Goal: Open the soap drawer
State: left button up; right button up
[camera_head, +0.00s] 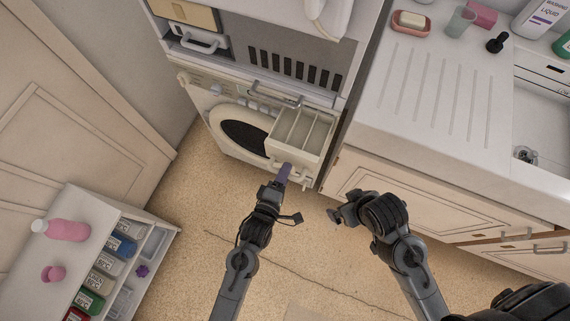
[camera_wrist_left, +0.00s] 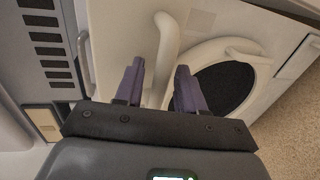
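The soap drawer (camera_head: 318,149) is a white tray with several long compartments, standing pulled out from the top right of the front-loading washing machine (camera_head: 203,97). My left gripper (camera_head: 284,173) is at the drawer's front, beside its white handle (camera_head: 301,178). In the left wrist view, the purple fingers of this gripper (camera_wrist_left: 159,85) are apart, with the white curved handle (camera_wrist_left: 165,48) showing in the gap between them. I cannot tell whether they touch it. My right gripper (camera_head: 338,214) is off to the right, above the floor and away from the drawer; its fingers are unclear.
A wooden cabinet with a white counter (camera_head: 425,100) stands close to the right of the machine. A low shelf unit (camera_head: 100,220) with bottles and boxes is at the lower left. The floor (camera_head: 215,205) between is clear.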

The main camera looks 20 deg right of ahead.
pick_arm(q)
jog(key=p+v, duration=0.2)
jog(key=v, duration=0.8)
jog(key=shift+s, duration=0.2)
